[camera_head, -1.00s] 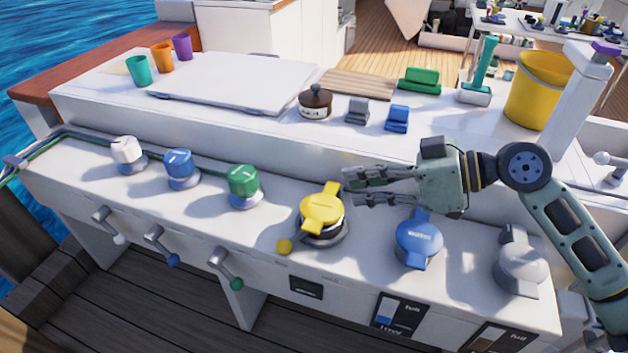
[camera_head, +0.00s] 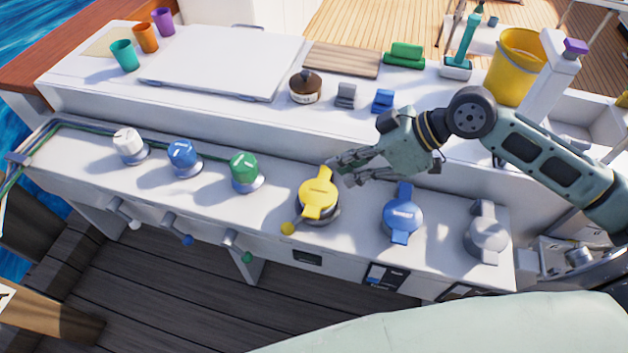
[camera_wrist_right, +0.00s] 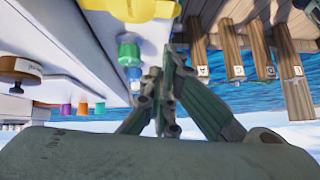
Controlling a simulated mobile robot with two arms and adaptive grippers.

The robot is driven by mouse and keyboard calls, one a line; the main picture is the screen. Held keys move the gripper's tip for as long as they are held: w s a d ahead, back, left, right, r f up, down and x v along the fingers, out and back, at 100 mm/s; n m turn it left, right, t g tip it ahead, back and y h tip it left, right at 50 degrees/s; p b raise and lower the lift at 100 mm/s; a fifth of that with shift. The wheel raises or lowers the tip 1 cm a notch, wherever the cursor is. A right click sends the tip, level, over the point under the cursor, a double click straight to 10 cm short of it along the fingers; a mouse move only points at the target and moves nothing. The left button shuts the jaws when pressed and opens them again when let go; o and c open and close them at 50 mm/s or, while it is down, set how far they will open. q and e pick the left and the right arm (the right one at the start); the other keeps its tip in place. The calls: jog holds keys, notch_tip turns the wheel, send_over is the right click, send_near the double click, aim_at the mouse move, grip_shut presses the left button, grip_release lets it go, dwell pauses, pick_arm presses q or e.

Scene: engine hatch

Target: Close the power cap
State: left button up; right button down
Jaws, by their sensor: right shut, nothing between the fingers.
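A yellow cap (camera_head: 318,194) with a raised bar sits over a dark round base on the sloped white panel, its lid looking slightly raised from the base. I cannot read a power label on it. Its yellow edge also shows at the top of the right wrist view (camera_wrist_right: 125,8). My right gripper (camera_head: 339,168) is just beyond and to the right of the yellow cap, above the panel, fingers pointing left. It is shut and empty; its fingers also show in the right wrist view (camera_wrist_right: 168,80). I cannot tell whether a finger touches the cap. My left gripper is out of view.
A blue cap (camera_head: 402,214) and a grey cap (camera_head: 487,235) sit to the right. Green (camera_head: 244,167), blue (camera_head: 183,154) and white (camera_head: 128,142) knobs stand to the left. A raised white counter (camera_head: 200,118) stands behind.

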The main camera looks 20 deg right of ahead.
send_over(310, 212)
jog(key=w, duration=0.1)
jog(key=f, duration=0.4)
jog(key=d+f, duration=0.1)
jog(key=f, duration=0.1)
jog(key=shift+f, duration=0.4)
notch_tip(310, 212, down, 3)
jog(key=shift+a+r+p, duration=0.15)
jog(key=shift+p, duration=0.15)
jog(key=shift+s+f, duration=0.1)
jog(key=shift+f, duration=0.65)
jog(key=shift+s+a+f, duration=0.15)
jog(key=shift+s+f, duration=0.1)
jog(key=shift+f, duration=0.4)
jog(key=shift+s+a+f, duration=0.15)
jog(key=shift+s+f, duration=0.05)
jog(key=shift+f, duration=0.4)
